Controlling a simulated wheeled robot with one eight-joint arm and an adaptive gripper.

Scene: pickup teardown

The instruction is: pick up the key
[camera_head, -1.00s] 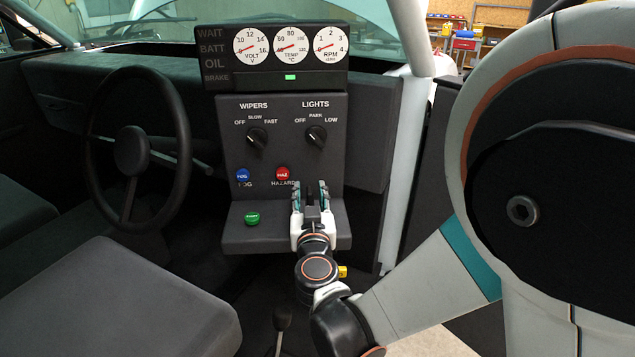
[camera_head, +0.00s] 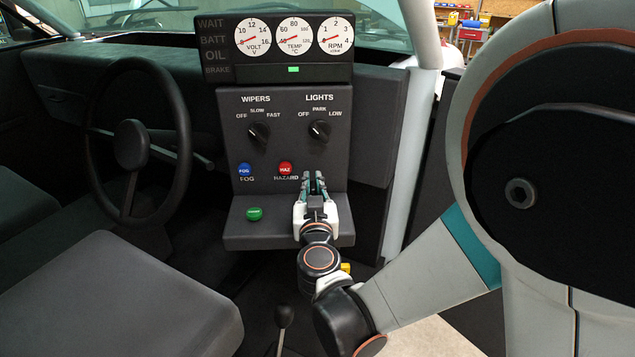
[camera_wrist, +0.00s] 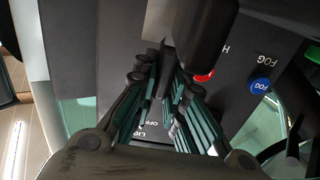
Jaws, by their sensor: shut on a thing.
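In the head view the key is hidden by the gripper.
A red HAZ button (camera_head: 285,168) and a blue FOG button (camera_head: 244,169) are left of the gripper. A green button (camera_head: 254,214) is on the ledge (camera_head: 270,236). Wiper knob (camera_head: 259,133) and lights knob (camera_head: 319,131) are above. A steering wheel (camera_head: 131,145) stands at left.

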